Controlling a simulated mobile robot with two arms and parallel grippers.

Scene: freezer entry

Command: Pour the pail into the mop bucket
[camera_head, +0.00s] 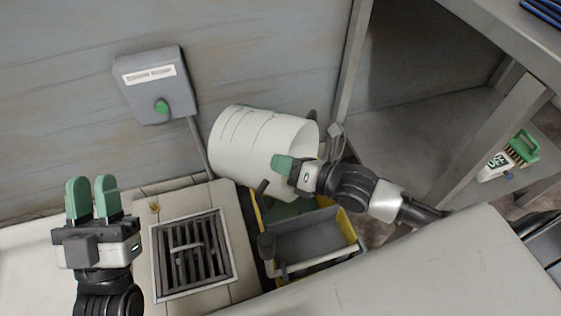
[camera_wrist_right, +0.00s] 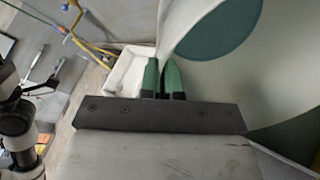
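The white pail (camera_head: 250,145) is tipped well over on its side above the back of the mop bucket. The mop bucket (camera_head: 352,230) is yellow with a grey wringer (camera_head: 305,235), and green shows inside it behind the wringer. My right gripper (camera_head: 284,166) is shut on the pail's rim. In the right wrist view its green fingertips (camera_wrist_right: 165,78) pinch the pail wall, and a dark green disc shows inside the pail (camera_wrist_right: 285,75). Whether liquid is flowing cannot be told. My left gripper (camera_head: 92,197) is empty and open with a narrow gap, left of the pail.
A floor drain grate (camera_head: 190,255) lies left of the mop bucket. A grey wall box (camera_head: 155,85) with a green button is above it. A pale surface fills the front.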

